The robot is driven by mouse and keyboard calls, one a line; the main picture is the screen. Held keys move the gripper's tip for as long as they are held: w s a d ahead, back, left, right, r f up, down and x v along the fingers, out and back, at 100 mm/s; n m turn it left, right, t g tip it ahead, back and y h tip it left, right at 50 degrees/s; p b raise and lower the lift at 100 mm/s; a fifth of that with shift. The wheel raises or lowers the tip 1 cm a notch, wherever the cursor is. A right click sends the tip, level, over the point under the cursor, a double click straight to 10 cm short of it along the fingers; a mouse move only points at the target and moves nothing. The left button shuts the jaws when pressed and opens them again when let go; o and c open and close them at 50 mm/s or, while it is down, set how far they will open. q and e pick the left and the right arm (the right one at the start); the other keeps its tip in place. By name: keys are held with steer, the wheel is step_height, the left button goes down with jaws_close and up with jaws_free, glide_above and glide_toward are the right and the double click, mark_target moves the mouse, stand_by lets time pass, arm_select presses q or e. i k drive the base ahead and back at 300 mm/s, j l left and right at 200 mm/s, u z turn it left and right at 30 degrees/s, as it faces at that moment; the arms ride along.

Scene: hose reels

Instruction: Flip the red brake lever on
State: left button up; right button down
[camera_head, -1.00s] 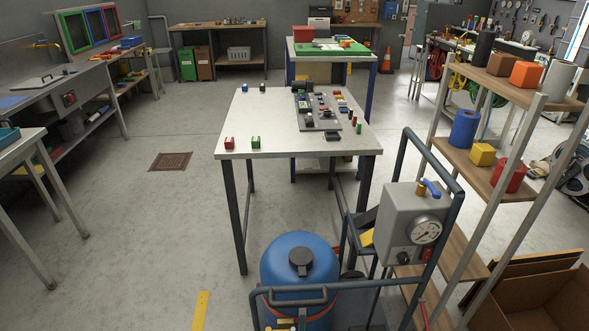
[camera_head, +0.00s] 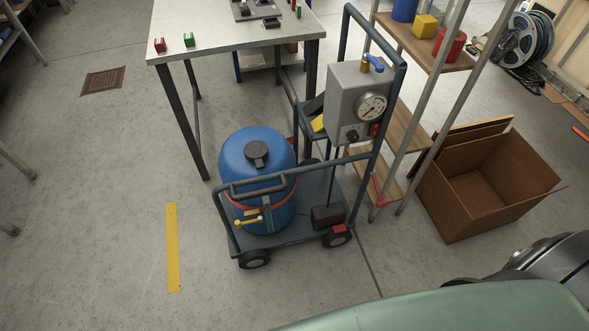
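A blue-framed cart (camera_head: 275,238) stands on the floor in the middle of the view, carrying a blue barrel (camera_head: 240,165) with a black cap. A small red part (camera_head: 340,229) sits right above the cart's front right wheel (camera_head: 338,238); it could be the brake lever, but its setting is too small to tell. A red bent handle (camera_head: 380,191) shows near the cart's right upright and the shelf leg; I cannot tell which it is fixed to. Neither of my grippers is in view.
A grey box (camera_head: 345,85) with a gauge and blue valve handle is on the cart's upright. A shelf (camera_head: 455,60) and an open cardboard box (camera_head: 480,190) stand to the right. A metal table (camera_head: 215,38) is behind. The floor by the yellow strip (camera_head: 172,245) is clear.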

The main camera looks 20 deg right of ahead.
mark_target(382, 204)
steer(key=z, duration=1.45)
